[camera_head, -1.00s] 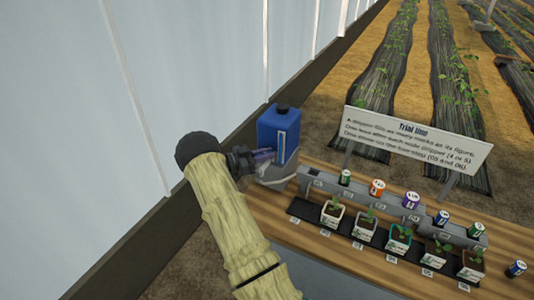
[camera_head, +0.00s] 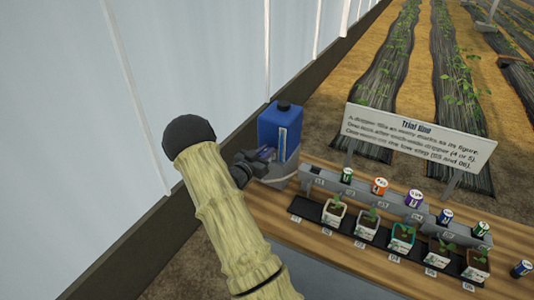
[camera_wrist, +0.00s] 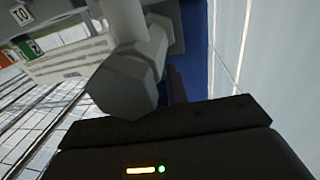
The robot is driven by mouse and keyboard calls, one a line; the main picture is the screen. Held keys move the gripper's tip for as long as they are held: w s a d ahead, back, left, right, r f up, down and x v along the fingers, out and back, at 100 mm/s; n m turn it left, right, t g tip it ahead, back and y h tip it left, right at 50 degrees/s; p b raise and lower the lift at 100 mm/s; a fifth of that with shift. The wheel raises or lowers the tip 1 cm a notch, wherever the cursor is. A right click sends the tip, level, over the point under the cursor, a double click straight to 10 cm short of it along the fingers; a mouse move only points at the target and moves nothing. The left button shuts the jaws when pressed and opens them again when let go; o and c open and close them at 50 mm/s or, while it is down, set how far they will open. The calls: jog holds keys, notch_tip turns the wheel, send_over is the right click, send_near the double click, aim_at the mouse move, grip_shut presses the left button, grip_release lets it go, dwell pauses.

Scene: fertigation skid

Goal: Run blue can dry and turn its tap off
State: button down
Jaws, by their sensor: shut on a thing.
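The blue can (camera_head: 280,130) stands upright on a grey stand (camera_head: 277,173) at the left end of the wooden bench, with a dark cap and a pale level strip on its side. My gripper (camera_head: 262,156) is at the can's lower front, on the side facing my arm. In the wrist view a pale grey, faceted tap knob (camera_wrist: 122,82) stands just beyond the dark gripper body, with the blue can (camera_wrist: 192,50) behind it. My gripper is shut on the tap, though the fingertips are mostly hidden. The liquid level cannot be read.
A grey rail with several small coloured canisters (camera_head: 380,187) runs along the bench (camera_head: 300,235). Several potted seedlings (camera_head: 368,222) stand before it on a black strip. A sign (camera_head: 418,135) stands behind. A pale wall (camera_head: 200,70) rises close on the left.

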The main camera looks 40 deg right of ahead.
jog(key=shift+w+a+r+n+t+y, duration=0.15)
jog(key=shift+n+t, duration=0.15)
jog(key=shift+t, duration=0.15)
jog(key=shift+w+a+n+t+y, duration=0.15)
jog(key=shift+n+t, duration=0.15)
jog(key=shift+t, duration=0.15)
jog(key=c, duration=1.4)
grip_release()
jog(key=shift+w+d, duration=0.1)
jog(key=shift+c, duration=0.2)
jog(key=shift+d, duration=0.1)
jog(key=b+v, duration=0.3)
jog(key=v, duration=1.4)
jog(key=shift+a, duration=0.25)
